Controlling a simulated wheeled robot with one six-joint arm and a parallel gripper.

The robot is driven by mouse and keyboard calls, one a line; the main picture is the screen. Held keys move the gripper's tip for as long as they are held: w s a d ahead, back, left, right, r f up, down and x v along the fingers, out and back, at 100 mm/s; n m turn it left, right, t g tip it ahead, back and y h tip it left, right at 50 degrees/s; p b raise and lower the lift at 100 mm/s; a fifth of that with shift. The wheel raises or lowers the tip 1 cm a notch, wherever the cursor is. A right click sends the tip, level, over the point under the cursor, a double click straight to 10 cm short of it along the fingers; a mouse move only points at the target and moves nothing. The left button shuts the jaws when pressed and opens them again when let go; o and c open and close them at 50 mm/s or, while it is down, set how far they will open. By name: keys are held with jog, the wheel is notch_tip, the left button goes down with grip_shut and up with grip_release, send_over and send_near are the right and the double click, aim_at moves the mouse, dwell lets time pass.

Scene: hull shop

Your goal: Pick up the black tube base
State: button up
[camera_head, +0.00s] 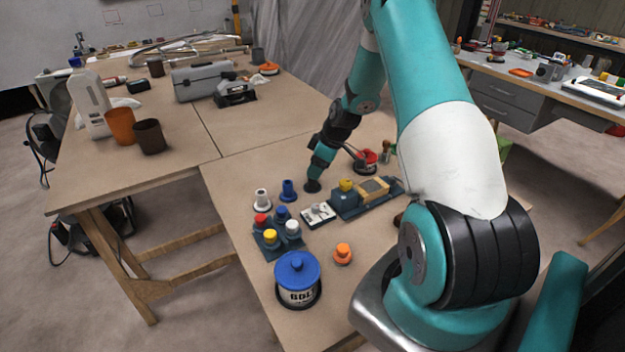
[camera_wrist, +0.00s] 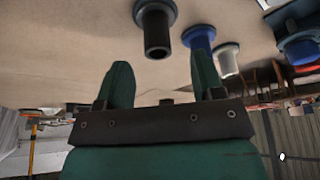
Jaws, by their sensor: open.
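The black tube base (camera_wrist: 157,32) is a dark flanged piece with a short tube. In the wrist view it is at the top middle, ahead of my fingertips and between their lines. In the head view the black tube base (camera_head: 312,187) stands on the table just below my gripper (camera_head: 318,168). In the wrist view my gripper (camera_wrist: 160,65) has its two green fingers spread, with nothing between them. It looks apart from the base; the exact gap is unclear.
A blue flanged piece (camera_head: 288,191) and a white one (camera_head: 262,199) stand left of the base. A white-and-black device (camera_head: 318,214), a grey block assembly (camera_head: 350,207) and a red can (camera_head: 366,161) are close by. A blue-lidded tin (camera_head: 297,280) stands nearer me.

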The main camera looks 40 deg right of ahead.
jog(key=shift+p+x, duration=0.8)
jog(key=shift+x, duration=2.1)
jog(key=c, duration=0.7)
jog(key=shift+d+r, duration=0.1)
jog(key=shift+r, duration=0.05)
